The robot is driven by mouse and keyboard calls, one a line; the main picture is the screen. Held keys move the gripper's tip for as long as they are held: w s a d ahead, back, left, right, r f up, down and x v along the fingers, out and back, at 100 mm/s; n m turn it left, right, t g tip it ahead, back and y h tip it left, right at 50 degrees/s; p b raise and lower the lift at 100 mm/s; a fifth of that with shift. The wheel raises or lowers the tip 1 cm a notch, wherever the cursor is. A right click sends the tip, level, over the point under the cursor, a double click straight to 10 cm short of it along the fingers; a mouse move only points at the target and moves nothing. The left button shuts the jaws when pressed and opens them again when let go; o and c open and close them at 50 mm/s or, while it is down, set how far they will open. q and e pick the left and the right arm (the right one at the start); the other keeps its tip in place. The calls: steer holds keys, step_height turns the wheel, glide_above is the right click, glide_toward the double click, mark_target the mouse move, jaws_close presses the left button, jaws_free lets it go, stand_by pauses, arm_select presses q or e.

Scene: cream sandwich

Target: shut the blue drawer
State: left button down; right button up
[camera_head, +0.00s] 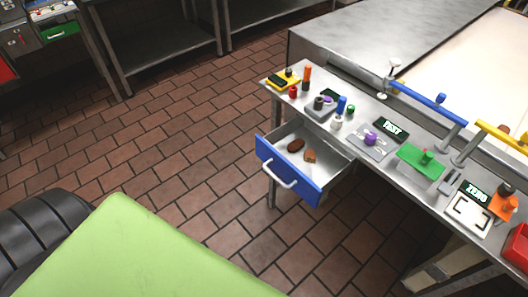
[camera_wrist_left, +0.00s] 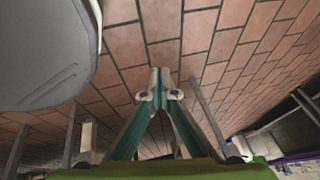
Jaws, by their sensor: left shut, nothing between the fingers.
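The blue drawer (camera_head: 287,172) stands pulled out from under the metal workbench. Its blue front has a pale bar handle (camera_head: 280,172) and faces the lower left. Inside the open drawer lie two small brown objects, a dark oval one (camera_head: 296,145) and a lighter one (camera_head: 310,156). My left gripper (camera_wrist_left: 160,78) shows in the left wrist view, with its fingertips together and nothing between them, over brick-tiled floor. The drawer is not recognisable in that view. Neither gripper shows in the head view.
The workbench top (camera_head: 405,172) carries several small items, including a green block (camera_head: 421,161), a purple knob (camera_head: 370,138) and a red bin (camera_head: 517,247). Blue (camera_head: 420,93) and yellow (camera_head: 502,135) rails stand along its back. The tiled floor (camera_head: 190,135) before the drawer is clear.

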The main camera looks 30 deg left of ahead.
mark_target(265, 154)
arm_select(q)
steer(key=w+a+r+m+t+b, duration=0.2)
steer(key=w+a+r+m+t, duration=0.25)
steer(key=w+r, duration=0.45)
steer(key=w+a+r+m+t+b, duration=0.25)
steer(key=w+a+r+t, duration=0.2)
steer(key=w+r, duration=0.5)
steer(key=w+d+r+m+t+h+b, duration=0.15)
steer(key=r+m, duration=0.25)
steer(key=r, duration=0.4)
steer(key=d+r+m+t+h, duration=0.1)
steer(key=d+r+m+h, duration=0.2)
steer(key=r, duration=0.4)
steer(key=w+d+r+m+t+h+b, duration=0.15)
steer(key=r+m, duration=0.25)
steer(key=r, duration=0.4)
steer(key=shift+n+g+h, duration=0.3)
steer(key=shift+g+h, duration=0.1)
steer(key=p+x, duration=0.2)
steer(key=x, duration=1)
steer(key=shift+d, duration=0.1)
steer(key=shift+w+d, duration=0.2)
steer(key=shift+w, duration=0.35)
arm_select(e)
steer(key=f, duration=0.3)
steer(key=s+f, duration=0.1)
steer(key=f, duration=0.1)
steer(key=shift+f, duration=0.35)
